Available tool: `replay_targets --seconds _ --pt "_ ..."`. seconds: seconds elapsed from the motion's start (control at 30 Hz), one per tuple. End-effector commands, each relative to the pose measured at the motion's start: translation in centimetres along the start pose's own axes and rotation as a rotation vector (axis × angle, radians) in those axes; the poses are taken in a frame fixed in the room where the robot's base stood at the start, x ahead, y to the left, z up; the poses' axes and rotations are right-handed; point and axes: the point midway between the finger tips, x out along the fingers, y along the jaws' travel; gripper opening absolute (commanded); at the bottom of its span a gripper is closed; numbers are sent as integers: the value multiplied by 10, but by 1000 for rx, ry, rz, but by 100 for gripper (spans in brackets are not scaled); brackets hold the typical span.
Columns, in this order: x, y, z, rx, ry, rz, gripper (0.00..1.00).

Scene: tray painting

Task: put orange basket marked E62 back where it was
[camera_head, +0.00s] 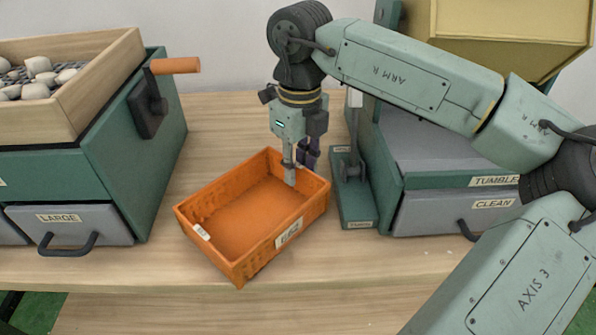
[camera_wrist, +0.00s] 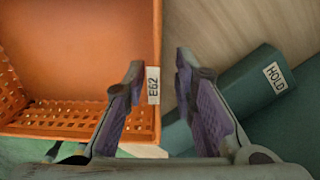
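The orange basket (camera_head: 243,270) sits slightly turned on the wooden table and looks empty. A white label is on its front right wall and another on its left side. In the wrist view the basket (camera_wrist: 70,45) fills the left side, and a label on its wall reads E62. My gripper (camera_head: 299,165) points down at the basket's back right wall. In the wrist view my gripper (camera_wrist: 160,68) is open, with one finger on the basket's inner side and the other outside over the table. The wall's edge lies between the fingers, with gaps visible.
A green lever stand (camera_head: 356,198), marked HOLD, is close right of the basket. The green machine (camera_head: 440,181) with TUMBLE and CLEAN labels stands further right. A green cabinet (camera_head: 165,130) with a LARGE drawer and a wooden tray (camera_head: 110,85) of stones is left. Table is bare in front.

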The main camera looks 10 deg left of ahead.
Motion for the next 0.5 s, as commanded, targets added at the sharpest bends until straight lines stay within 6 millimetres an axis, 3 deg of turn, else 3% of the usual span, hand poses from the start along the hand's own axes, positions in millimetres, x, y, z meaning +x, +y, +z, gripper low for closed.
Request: replay_targets --seconds 0.3,0.5 --pt "-70 0 0 1 -2 -1 25" --pt "-96 0 0 -1 0 0 25"
